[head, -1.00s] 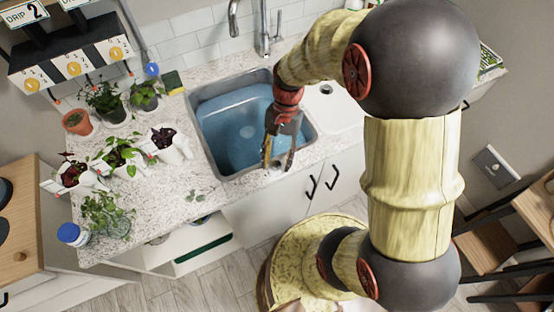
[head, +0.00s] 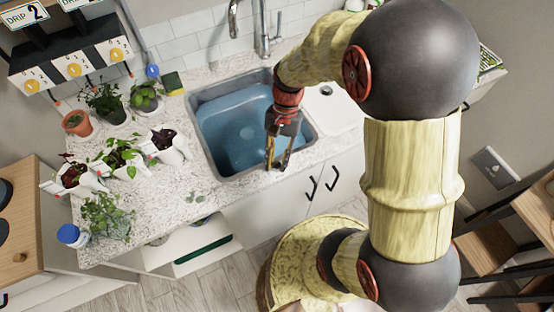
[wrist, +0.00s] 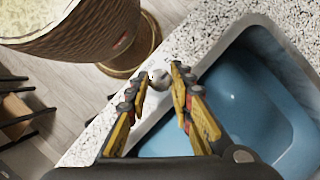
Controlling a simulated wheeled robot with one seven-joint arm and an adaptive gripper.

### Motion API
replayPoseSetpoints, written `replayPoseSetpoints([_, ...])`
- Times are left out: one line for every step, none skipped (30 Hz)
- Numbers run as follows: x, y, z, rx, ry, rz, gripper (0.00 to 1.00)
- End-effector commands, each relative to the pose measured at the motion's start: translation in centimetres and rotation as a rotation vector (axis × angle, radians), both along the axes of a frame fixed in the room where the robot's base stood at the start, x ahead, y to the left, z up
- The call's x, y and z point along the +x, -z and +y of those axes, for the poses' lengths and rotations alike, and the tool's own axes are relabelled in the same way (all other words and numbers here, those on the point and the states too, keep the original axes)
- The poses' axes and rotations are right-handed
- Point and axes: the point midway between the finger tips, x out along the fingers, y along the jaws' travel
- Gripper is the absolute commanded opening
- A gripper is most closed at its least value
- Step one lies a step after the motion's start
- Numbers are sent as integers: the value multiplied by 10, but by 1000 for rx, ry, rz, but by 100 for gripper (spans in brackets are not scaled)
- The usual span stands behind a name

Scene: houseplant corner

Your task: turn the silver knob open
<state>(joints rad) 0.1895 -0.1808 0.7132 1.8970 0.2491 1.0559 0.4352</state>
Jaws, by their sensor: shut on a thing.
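The silver knob (wrist: 158,77) shows in the wrist view between my fingertips, at the front rim of the sink. It is small and round, and the fingers cover part of its sides. My gripper (wrist: 160,74) is shut on it, one yellow-and-black finger on each side. In the head view my gripper (head: 278,163) reaches down at the front edge of the sink (head: 213,160), and its fingers hide most of the knob there. I cannot tell how far the knob is turned.
Several potted plants and a blue-lidded jar (head: 70,234) stand on the speckled counter (head: 160,205) to the left. A yellow-green sponge (head: 173,83) lies near the sink's back left.

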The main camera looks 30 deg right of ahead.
Motion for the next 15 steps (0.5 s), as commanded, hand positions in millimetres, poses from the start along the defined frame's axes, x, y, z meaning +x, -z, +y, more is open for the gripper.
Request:
replayPoseSetpoints([0, 0, 0, -1, 0, 1, 0])
replayPoseSetpoints([0, 0, 0, 0, -1, 0, 0])
replayPoseSetpoints([0, 0, 0, 0, -4, 0, 0])
replayPoseSetpoints([0, 0, 0, 0, -7, 0, 0])
replayPoseSetpoints([0, 0, 0, -1, -11, 1, 0])
replayPoseSetpoints([0, -1, 0, 0, -17, 1, 0])
replayPoseSetpoints([0, -1, 0, 0, -24, 1, 0])
replayPoseSetpoints([0, -1, 0, 0, -33, 1, 0])
replayPoseSetpoints([0, -1, 1, 0, -47, 2, 0])
replayPoseSetpoints([0, -2, 1, 1, -60, 2, 0])
replayPoseSetpoints([0, -2, 1, 0, -74, 3, 0])
replayPoseSetpoints([0, -2, 1, 0, -96, 2, 0])
replayPoseSetpoints([0, -2, 1, 0, -114, 2, 0])
replayPoseSetpoints([1, -3, 1, 0, -134, 3, 0])
replayPoseSetpoints([1, -3, 1, 0, -163, 3, 0])
